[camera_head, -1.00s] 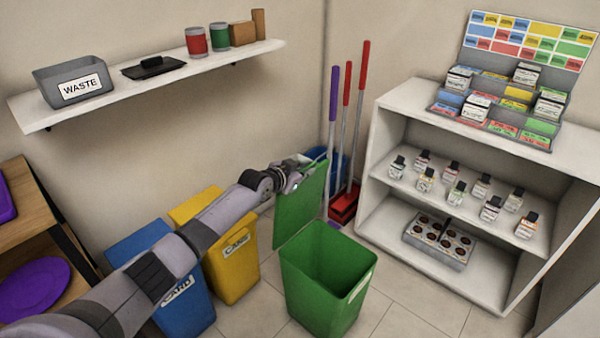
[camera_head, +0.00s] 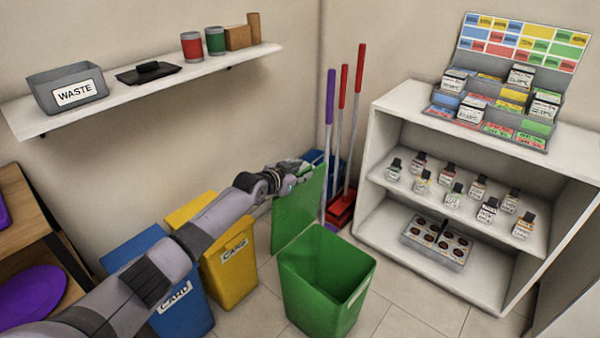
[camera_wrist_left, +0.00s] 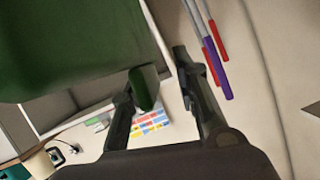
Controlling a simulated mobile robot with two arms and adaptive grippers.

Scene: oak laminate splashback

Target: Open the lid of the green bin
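The green bin (camera_head: 318,292) stands on the floor in the middle of the head view, its top uncovered. Its green lid (camera_head: 297,212) stands roughly upright at the bin's back edge, and fills the upper left of the left wrist view (camera_wrist_left: 75,50). My left gripper (camera_head: 302,170) is at the lid's top edge. In the left wrist view its two fingers (camera_wrist_left: 160,82) are apart. A small green piece (camera_wrist_left: 145,90) lies against the left finger; I cannot tell whether it is the lid's handle. My right gripper is not in view.
A yellow bin (camera_head: 230,270) and a blue bin (camera_head: 185,308) stand left of the green bin. Brooms with red and purple handles (camera_head: 342,130) lean behind it. A white shelf unit (camera_head: 385,165) stands at the right. Tiled floor in front of it is clear.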

